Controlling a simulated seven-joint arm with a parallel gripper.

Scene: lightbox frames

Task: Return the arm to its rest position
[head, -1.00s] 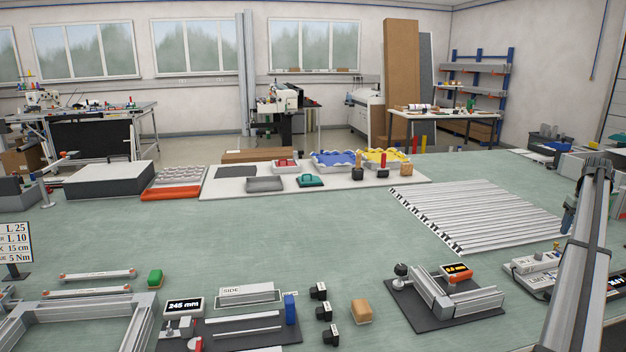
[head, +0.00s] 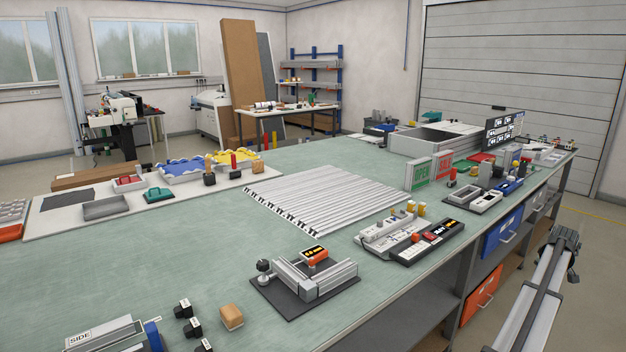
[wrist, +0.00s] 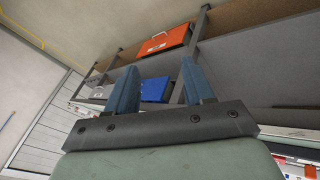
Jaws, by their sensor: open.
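My gripper (wrist: 156,92) shows in the wrist view with its two blue fingers spread apart and nothing between them. Beyond the fingers are the orange drawer (wrist: 163,42) and the blue drawer (wrist: 155,89) under the workbench. In the head view my arm stands at the lower right, off the bench's front side, over the floor. The fingers are not clearly visible there.
The green bench top (head: 130,265) runs across the head view, with its edge left of my arm. The orange drawer front (head: 481,295) and blue drawer front (head: 502,231) face the arm. Open floor (head: 590,255) lies right of the bench.

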